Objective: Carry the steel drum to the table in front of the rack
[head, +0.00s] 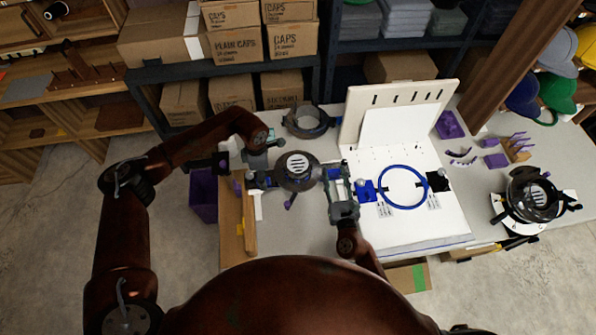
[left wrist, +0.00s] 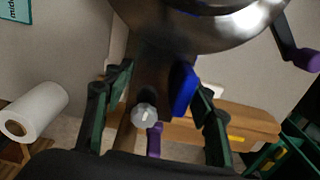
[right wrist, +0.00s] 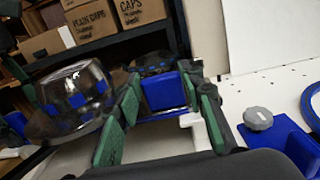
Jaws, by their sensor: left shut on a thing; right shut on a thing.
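The steel drum (head: 298,168), a round shiny body with a slotted top, is between my two grippers in the head view. It also shows at the top of the left wrist view (left wrist: 225,35) and at the left of the right wrist view (right wrist: 72,92). My left gripper (head: 258,180) is shut on the drum's left side, and my right gripper (head: 334,178) is shut on its right side, where a blue block (right wrist: 163,91) sits between the fingers. The grey table (head: 290,235) lies below the drum. Whether the drum touches it I cannot tell.
A dark rack (head: 330,75) with cardboard boxes stands behind the table. A dark ring-shaped part (head: 307,121) lies at the table's back. A white board with a blue hoop (head: 402,187) is right of my right gripper. Another round machine (head: 530,196) stands far right. A purple bin (head: 203,198) is at left.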

